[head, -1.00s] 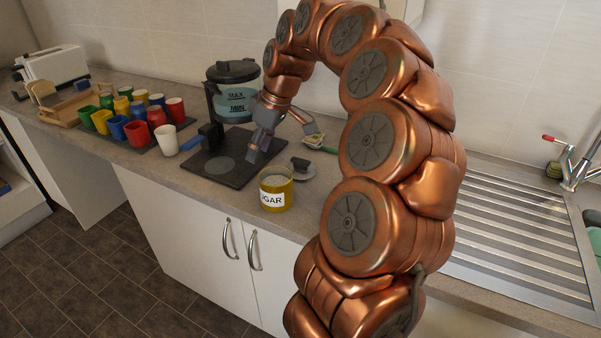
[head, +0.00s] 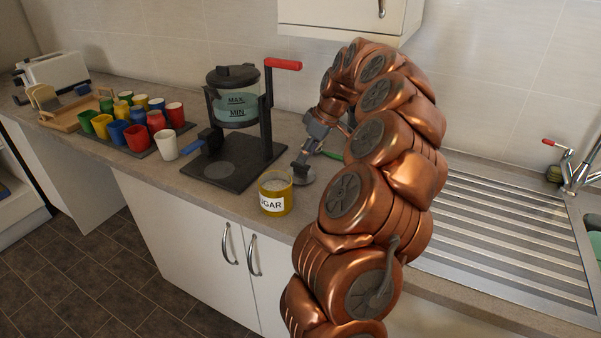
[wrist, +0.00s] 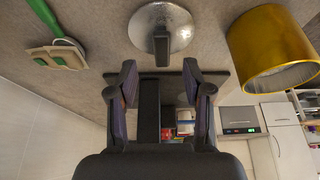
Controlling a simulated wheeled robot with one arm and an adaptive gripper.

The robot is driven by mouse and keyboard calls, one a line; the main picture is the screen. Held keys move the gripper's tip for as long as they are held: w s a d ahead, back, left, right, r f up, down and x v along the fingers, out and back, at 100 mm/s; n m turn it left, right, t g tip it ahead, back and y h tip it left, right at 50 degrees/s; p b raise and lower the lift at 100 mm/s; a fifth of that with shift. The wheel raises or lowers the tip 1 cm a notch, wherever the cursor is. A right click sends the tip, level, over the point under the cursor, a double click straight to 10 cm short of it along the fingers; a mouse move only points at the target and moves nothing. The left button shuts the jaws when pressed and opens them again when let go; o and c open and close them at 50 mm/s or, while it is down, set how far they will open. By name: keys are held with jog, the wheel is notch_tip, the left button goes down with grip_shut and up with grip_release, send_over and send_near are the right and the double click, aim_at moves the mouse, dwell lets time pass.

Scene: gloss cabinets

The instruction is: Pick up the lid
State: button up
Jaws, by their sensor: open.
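The lid (head: 308,179) is a round silver disc with a dark upright handle. It lies on the counter just right of the yellow sugar jar (head: 276,198). In the wrist view the lid (wrist: 180,33) is at top centre, its handle roughly in line with the middle of the jaws. My gripper (wrist: 160,80) is open and empty, its two fingers apart and short of the lid.
The sugar jar (wrist: 270,45) stands close beside the lid. A green-handled utensil (wrist: 60,48) lies on the other side. The coffee maker (head: 237,130) with its red lever is behind left. Several coloured cups (head: 137,137) stand further left, and the sink drainer (head: 500,230) is at right.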

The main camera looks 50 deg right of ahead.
aim_at(300, 171)
jog(key=shift+p+x, duration=0.7)
jog(key=shift+x, duration=1.55)
jog(key=shift+s+a, duration=0.1)
jog(key=shift+a, duration=0.05)
grip_shut()
